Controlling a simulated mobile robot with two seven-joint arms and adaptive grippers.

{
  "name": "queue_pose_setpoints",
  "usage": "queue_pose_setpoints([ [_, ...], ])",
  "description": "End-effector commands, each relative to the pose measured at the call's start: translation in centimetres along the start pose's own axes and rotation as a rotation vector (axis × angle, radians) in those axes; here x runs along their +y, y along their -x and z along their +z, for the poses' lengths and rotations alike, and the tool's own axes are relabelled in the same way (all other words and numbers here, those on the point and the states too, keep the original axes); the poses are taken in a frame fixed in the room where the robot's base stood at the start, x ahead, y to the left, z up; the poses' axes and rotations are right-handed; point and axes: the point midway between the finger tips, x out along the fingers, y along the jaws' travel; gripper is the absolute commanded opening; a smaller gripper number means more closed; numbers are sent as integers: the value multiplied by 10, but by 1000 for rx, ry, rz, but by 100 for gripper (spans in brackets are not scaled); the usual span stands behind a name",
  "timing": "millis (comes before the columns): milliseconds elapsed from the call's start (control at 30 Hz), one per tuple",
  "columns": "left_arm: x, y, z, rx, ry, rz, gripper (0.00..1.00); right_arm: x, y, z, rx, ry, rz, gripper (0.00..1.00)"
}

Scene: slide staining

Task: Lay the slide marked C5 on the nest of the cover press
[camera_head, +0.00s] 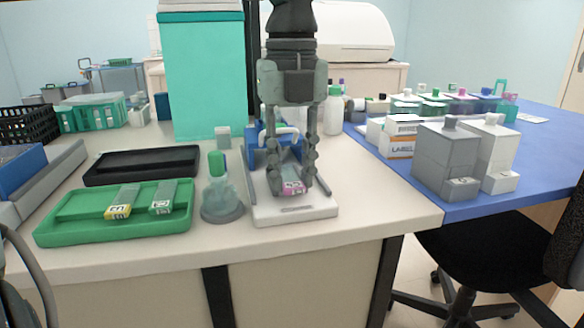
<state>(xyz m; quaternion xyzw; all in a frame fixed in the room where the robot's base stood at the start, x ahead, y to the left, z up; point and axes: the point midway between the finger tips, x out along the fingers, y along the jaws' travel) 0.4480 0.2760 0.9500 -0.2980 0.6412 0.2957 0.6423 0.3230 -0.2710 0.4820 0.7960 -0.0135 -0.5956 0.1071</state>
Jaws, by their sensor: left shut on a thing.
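My left gripper (292,184) points straight down over the cover press (300,210), a white base with a blue part behind. It is shut on a slide with a pink label (293,188); the marking on the label is too small to read surely. The slide is at or just above the middle of the press. My fingers hide much of the nest, and I cannot tell whether the slide touches it. A yellow-labelled slide (120,205) and a green-labelled slide (162,198) lie on the green tray (75,232) at the left. My right gripper is not in view.
A bottle with a green cap (217,164) stands just left of the press. A black tray (135,165) lies behind the green tray. Grey and white containers (446,160) stand on the blue table at the right. The white counter's front edge is close before the press.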

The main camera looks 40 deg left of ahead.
Motion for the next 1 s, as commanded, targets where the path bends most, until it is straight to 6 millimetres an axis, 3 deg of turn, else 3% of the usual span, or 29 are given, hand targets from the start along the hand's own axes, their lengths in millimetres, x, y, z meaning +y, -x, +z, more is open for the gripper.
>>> queue_pose_setpoints([
  [1000,1,-12,-1,8,1,6,0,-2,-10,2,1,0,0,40],
])
